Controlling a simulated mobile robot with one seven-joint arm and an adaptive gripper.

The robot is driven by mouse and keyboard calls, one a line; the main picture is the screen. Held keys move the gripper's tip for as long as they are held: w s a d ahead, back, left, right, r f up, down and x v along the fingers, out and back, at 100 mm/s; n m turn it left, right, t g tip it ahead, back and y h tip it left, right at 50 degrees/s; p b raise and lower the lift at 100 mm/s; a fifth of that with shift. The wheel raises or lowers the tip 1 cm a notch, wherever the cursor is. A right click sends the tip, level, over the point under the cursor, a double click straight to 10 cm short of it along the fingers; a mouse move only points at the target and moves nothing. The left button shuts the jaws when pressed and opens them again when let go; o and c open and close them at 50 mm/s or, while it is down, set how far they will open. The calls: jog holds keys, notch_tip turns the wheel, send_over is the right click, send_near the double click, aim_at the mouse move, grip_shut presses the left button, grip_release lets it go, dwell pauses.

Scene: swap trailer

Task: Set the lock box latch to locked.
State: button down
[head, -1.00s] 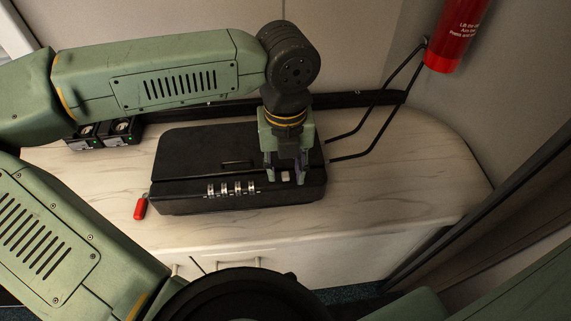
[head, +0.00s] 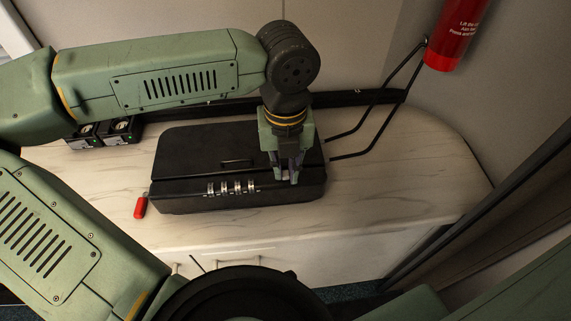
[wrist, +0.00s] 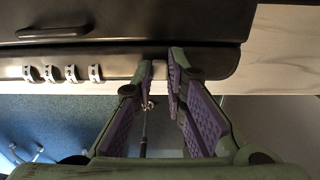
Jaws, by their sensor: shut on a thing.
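The black lock box (head: 200,155) lies on the pale counter with its lid down. It also fills the top of the wrist view (wrist: 120,22). A row of several silver dials (head: 232,187) sits along its front strip. My gripper (head: 289,179) points down at the right part of that strip. Its purple-padded fingers, seen in the wrist view (wrist: 161,68), are closed in on the small pale latch (wrist: 159,70). The fingers hide most of the latch, so I cannot tell its setting.
A red cylinder-shaped tag (head: 140,207) lies at the box's left front corner. Two small black devices (head: 103,134) stand at the back left. A red extinguisher (head: 455,35) hangs at the upper right. The marbled counter (head: 420,185) is clear right of the box.

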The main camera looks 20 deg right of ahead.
dwell(0.4)
jog(key=shift+w+a+f+b, duration=0.25)
jog(key=shift+a+b, duration=0.3)
jog(key=shift+b, duration=0.25)
jog(key=shift+a+b, duration=0.3)
jog(key=shift+a, duration=0.05)
jog(key=shift+a+r, duration=0.1)
jog(key=shift+r, duration=0.15)
jog(key=c, duration=1.6)
grip_release()
jog(key=shift+r, duration=0.1)
notch_tip(320, 180, up, 12)
